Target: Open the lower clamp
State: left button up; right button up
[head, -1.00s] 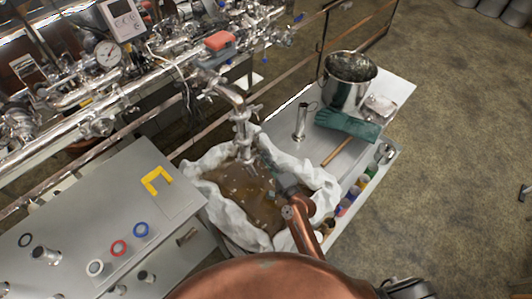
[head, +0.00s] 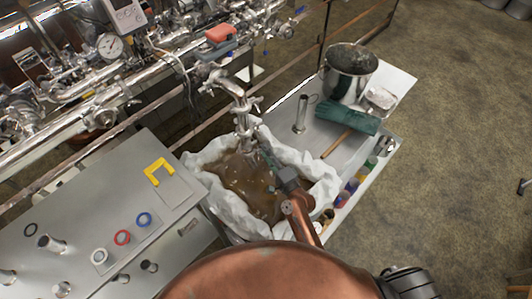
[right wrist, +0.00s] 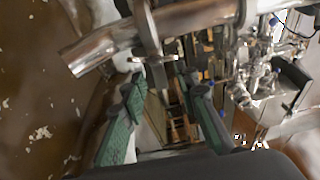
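A steel pipe (head: 240,112) comes down over a white-cloth-lined basin of brown liquid in the head view. Clamps sit around it; the lower clamp (head: 243,134) is near the pipe's lower end. My right gripper (head: 264,156) is just right of the pipe end, above the liquid. A metal clamp part with a bolt (right wrist: 158,62) lies just beyond the fingertips, by a shiny pipe (right wrist: 185,18). I cannot tell if they touch. My left gripper is out of view.
The cloth-lined basin (head: 215,205) is below my right gripper.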

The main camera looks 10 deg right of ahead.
jog(key=v, duration=1.2)
jog(key=shift+c, duration=0.2)
